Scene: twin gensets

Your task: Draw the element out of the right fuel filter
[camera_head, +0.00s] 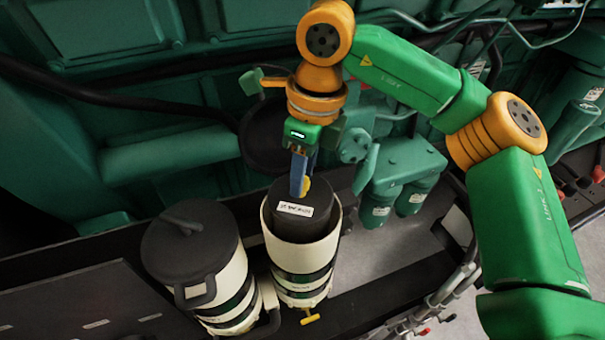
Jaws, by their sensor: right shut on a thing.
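The right fuel filter (302,257) is a cream canister with dark green bands, its top open. Its dark element (299,222), with a white label, stands upright, partly inside the housing and rising above the rim; its lower part is hidden. My right gripper (302,187) points down from above and is shut at the top of the element, by a small yellow part. The exact grip is partly hidden by the blue finger. The left fuel filter (228,288) stands beside it, with a black lid (190,240) on top. My left gripper is not in view.
Two small green filters (394,198) hang from a bracket right of the right filter. A yellow drain tap (310,317) sticks out at its foot. Dark pipes and green engine casing fill the back. A black rail runs in front.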

